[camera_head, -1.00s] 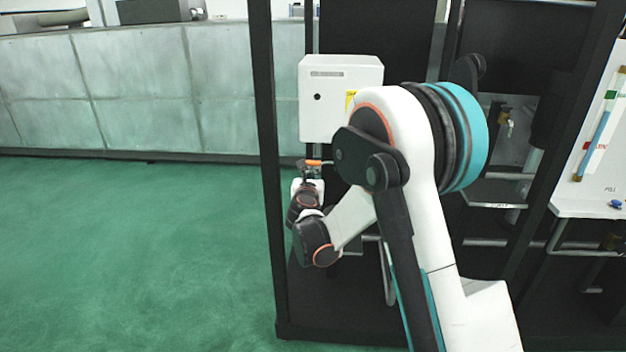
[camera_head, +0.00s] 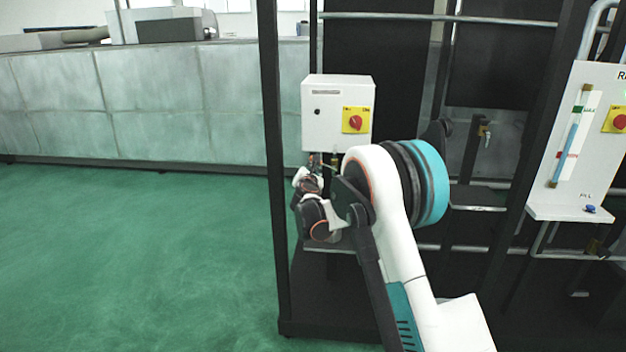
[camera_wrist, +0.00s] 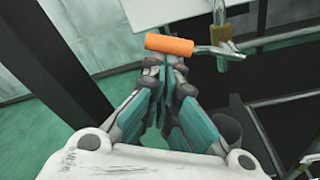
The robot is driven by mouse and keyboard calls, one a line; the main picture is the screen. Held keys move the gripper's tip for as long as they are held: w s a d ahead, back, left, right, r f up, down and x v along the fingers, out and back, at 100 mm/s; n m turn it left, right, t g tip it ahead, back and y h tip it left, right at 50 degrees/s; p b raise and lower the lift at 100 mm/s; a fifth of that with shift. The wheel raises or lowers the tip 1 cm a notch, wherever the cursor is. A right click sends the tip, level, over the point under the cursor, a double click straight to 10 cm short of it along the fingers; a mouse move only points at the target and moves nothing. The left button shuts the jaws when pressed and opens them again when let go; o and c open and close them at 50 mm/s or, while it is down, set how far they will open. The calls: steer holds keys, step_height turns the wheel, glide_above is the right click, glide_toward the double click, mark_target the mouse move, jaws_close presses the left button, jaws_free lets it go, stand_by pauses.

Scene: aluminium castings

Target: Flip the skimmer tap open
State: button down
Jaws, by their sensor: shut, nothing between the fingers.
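A tap lever with an orange grip (camera_wrist: 170,45) and a bent metal arm shows in the wrist view, just beyond my fingertips. The lever's grip lies roughly crosswise in that view, left of a brass body (camera_wrist: 221,32). My gripper (camera_wrist: 168,70) is shut and empty, its fingertips close to the orange grip; I cannot tell if they touch it. In the head view, my gripper (camera_head: 314,168) is small, just under the white box (camera_head: 325,126), beside the brass tap body (camera_head: 335,163). My arm hides part of this area.
The white box carries a red rotary switch on a yellow plate (camera_head: 355,121). A dark upright post (camera_head: 272,200) stands just left of my gripper. Another brass tap (camera_head: 486,133) and a white gauge panel (camera_head: 548,195) are to the right. Green floor is clear at left.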

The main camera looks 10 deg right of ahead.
steer(key=s+d+r+m+t+y+p, duration=0.1)
steer(key=d+r+m+p, duration=0.2)
steer(key=r+m, duration=0.3)
steer(key=shift+s+d+r+m, duration=0.25)
steer(key=shift+d+m, duration=0.25)
steer(key=shift+d, duration=0.35)
stand_by(0.5)
steer(key=shift+w, duration=0.1)
